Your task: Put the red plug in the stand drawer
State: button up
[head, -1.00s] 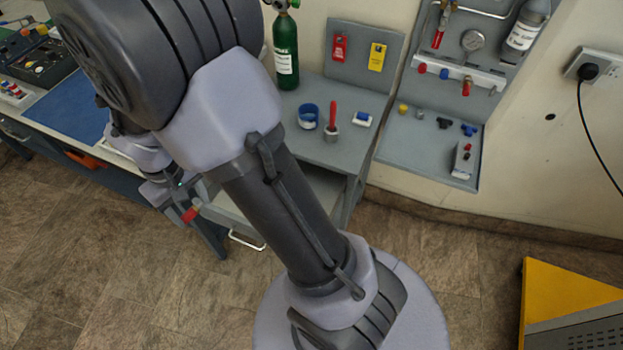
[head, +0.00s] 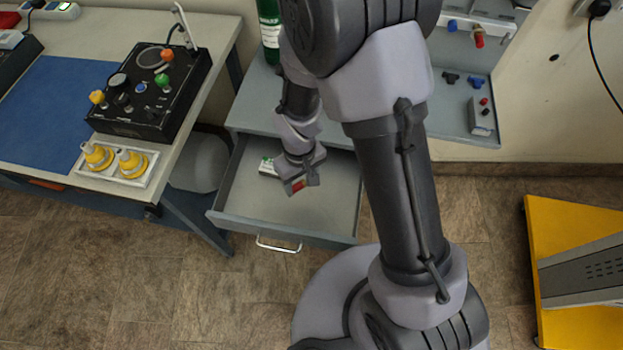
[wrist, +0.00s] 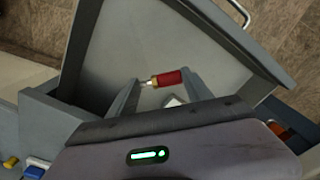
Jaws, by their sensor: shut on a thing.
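The red plug (head: 298,187) is held in my gripper (head: 299,181). In the wrist view, my gripper (wrist: 162,82) is shut on the plug (wrist: 168,78), which has a pale metallic end pointing left. The stand drawer (head: 332,207) is pulled open, and the gripper and plug are over its inside. The drawer (wrist: 112,62) also fills much of the wrist view below the plug. I cannot tell the exact height of the plug above the drawer floor.
The bench (head: 215,55) with a black control box (head: 150,92) stands at the left. A yellow platform (head: 570,225) is at the right. The drawer's right half looks clear.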

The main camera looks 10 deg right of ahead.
aim_at(303, 202)
notch_tip(303, 202, down, 9)
jog(key=b, duration=0.4)
jog(key=shift+f, duration=0.15)
jog(key=o, duration=1.4)
jog(key=shift+c, duration=0.2)
